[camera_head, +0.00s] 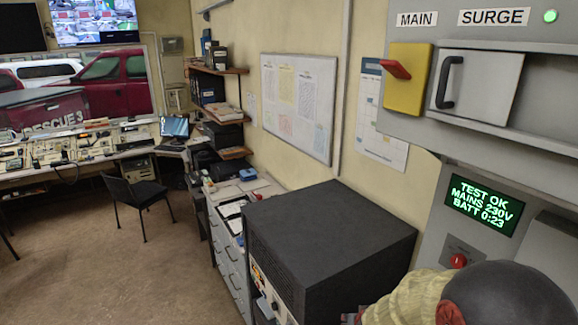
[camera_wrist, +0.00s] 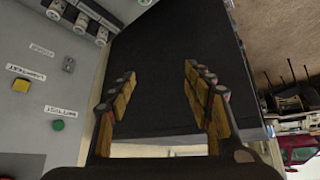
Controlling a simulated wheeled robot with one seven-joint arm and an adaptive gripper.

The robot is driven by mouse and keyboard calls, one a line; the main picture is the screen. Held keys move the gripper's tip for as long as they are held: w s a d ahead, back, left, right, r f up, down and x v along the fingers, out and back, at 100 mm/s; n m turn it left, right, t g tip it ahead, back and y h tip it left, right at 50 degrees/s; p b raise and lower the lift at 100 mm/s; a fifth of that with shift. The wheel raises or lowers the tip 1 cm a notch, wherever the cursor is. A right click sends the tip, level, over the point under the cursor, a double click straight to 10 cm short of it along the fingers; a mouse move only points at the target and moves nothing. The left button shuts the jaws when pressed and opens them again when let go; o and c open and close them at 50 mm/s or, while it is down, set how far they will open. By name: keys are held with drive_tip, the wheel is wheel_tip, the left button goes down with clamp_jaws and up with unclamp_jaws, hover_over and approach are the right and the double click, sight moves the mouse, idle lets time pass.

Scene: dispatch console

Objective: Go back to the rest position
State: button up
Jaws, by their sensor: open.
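My gripper (camera_wrist: 158,105) shows in the wrist view with its two wood-coloured fingers spread apart. Nothing is between the fingers. Behind them is the dark top of a black cabinet (camera_wrist: 165,45). In the head view, part of my arm is at the lower right, in front of the grey panel; the fingers are mostly hidden there. The black cabinet (camera_head: 330,230) stands just left of my arm. The panel's green display (camera_head: 484,206) reads TEST OK, MAINS 230V, BATT 0:23. A red knob (camera_head: 458,261) sits below it.
A grey box with a red lever on a yellow plate (camera_head: 406,78) and a closed door with a black handle (camera_head: 475,85) juts out at the upper right. A green lamp (camera_head: 550,16) is lit. A chair (camera_head: 138,195) stands at left; the floor (camera_head: 120,265) is clear.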

drive_tip(key=s+a+r+g+y+b, duration=0.1)
drive_tip(key=s+a+g+b, duration=0.15)
drive_tip(key=s, duration=0.45)
drive_tip(key=s+a+g+y+b, duration=0.1)
drive_tip(key=s+a+y+b, duration=0.1)
drive_tip(key=s+a+b, duration=0.3)
drive_tip(key=s+d+t+h+b, duration=0.1)
drive_tip(key=s+d+b, duration=0.1)
drive_tip(key=s+b, duration=0.6)
drive_tip(key=s+d+n+b, duration=0.1)
drive_tip(key=s+d+b, duration=0.2)
drive_tip(key=s+b, duration=0.6)
drive_tip(key=shift+s+f+t+h+b, duration=0.3)
drive_tip(key=shift+s+f+t+h, duration=0.1)
drive_tip(key=shift+s, duration=0.25)
drive_tip(key=shift+d, duration=0.1)
